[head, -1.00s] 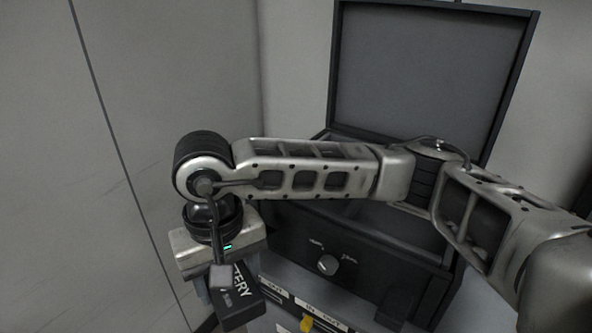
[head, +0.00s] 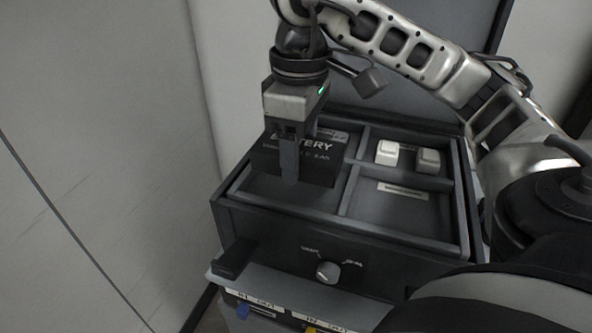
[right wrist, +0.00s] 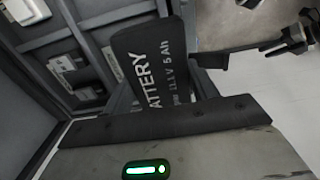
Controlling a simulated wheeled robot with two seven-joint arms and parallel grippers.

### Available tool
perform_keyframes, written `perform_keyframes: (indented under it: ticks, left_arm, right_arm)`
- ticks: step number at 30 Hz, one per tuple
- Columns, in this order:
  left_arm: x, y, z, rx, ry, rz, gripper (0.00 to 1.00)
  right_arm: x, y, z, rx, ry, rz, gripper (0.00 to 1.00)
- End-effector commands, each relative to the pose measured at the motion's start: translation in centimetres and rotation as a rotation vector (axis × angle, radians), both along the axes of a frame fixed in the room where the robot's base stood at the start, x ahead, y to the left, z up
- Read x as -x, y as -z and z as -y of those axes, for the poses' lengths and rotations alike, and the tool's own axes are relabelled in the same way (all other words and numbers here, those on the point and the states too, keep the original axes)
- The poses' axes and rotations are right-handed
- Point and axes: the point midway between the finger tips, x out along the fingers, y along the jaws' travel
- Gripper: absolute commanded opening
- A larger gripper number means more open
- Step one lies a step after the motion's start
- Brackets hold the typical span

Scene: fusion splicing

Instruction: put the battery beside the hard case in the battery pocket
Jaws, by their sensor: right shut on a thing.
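The black battery (head: 318,165) with white lettering is held in my right gripper (head: 291,160), which is shut on it. The battery stands over the left compartment of the open hard case (head: 350,232), towards its back. I cannot tell whether its lower edge is below the rim or touches the floor. In the right wrist view the battery (right wrist: 150,62) shows its printed face, with the case's compartments to its left. A label behind the battery in the left compartment is partly hidden. My left gripper is not in view.
The back right compartment holds a white block (head: 387,152) and a greyer block (head: 428,160). The front right compartment (head: 395,215) is empty but for a label. A knob (head: 328,272) is on the case's front. Dividers and raised lid bound the space. A wall stands at left.

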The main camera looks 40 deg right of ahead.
Motion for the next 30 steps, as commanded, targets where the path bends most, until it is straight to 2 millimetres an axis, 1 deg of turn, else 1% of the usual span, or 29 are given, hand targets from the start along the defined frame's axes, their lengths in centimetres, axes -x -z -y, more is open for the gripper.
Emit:
perform_keyframes:
  ticks: [1,3,6,10,13,16,18,21,24,30]
  left_arm:
    - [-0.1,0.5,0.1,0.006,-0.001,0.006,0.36]
    - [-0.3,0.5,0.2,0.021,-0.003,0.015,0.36]
    - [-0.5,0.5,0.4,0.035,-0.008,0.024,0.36]
    - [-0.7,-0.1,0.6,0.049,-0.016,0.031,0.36]
    - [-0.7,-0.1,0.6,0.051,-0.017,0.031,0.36]
    - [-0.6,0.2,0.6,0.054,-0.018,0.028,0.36]
    - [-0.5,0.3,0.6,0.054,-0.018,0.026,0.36]
    - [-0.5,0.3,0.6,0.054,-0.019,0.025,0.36]
    - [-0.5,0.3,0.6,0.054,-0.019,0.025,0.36]
    - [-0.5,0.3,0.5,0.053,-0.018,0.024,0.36]
  right_arm:
    - [-0.7,1.5,0.6,-0.003,0.003,-0.006,0.21]
    - [-1.5,2.8,1.2,-0.002,0.003,-0.005,0.21]
    - [-2.5,4.1,2.0,-0.003,0.000,-0.004,0.21]
    - [-3.2,4.8,2.6,-0.001,0.000,0.000,0.21]
    - [-3.5,5.3,2.9,-0.001,0.000,0.000,0.21]
    - [-4.0,6.6,3.3,0.000,0.000,-0.002,0.21]
    - [-3.9,7.7,3.3,0.001,0.000,-0.002,0.21]
    - [-3.9,8.7,3.3,0.000,-0.001,0.000,0.21]
    - [-4.0,9.0,3.3,0.000,-0.001,0.002,0.21]
    - [-4.0,9.0,3.3,0.000,-0.001,0.003,0.21]
